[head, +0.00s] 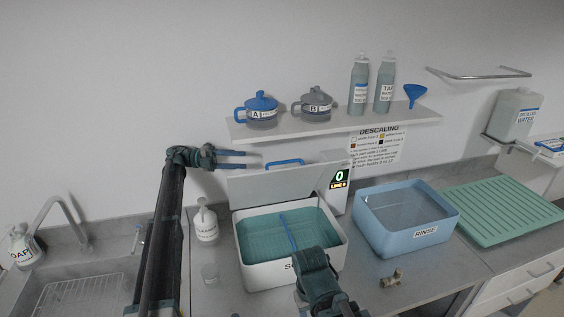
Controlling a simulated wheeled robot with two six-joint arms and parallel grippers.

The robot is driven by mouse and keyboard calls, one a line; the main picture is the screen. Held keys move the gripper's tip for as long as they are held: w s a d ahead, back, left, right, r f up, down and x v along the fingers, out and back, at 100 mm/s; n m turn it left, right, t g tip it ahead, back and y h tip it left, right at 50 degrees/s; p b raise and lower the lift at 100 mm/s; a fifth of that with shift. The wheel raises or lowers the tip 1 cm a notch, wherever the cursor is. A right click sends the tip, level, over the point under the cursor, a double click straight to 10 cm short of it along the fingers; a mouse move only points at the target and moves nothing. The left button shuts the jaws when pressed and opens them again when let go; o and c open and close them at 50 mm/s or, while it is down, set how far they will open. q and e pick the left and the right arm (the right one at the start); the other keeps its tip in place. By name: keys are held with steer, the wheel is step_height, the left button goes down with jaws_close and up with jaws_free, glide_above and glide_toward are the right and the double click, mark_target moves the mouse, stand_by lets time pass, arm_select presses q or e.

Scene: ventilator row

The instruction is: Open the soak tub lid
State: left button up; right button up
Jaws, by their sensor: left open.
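The soak tub (245,265) is a white box in the middle of the counter with teal liquid inside. Its grey lid (270,187) stands raised along the back edge, so the tub is open on top. The blue lid handle (285,162) shows at the lid's upper edge. My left gripper (244,160) is open and empty, its two blue fingers pointing right, left of the handle and apart from it in the picture. My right gripper (284,220) reaches over the tub from the front; its blue fingers appear as one thin strip, so their opening is unclear.
A display box reading 0 (338,190) stands right of the lid. A blue rinse tub (435,218) and green drain rack (500,210) lie farther right. A shelf (340,126) with jugs hangs above.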

mark_target(281, 162)
arm_select(q)
steer(key=d, duration=0.9)
steer(key=s+d, duration=0.1)
steer(key=d, duration=0.3)
steer(key=shift+d+r, duration=0.2)
steer(key=shift+d, duration=0.2)
steer(key=shift+c, duration=0.2)
jaws_close()
stand_by(0.5)
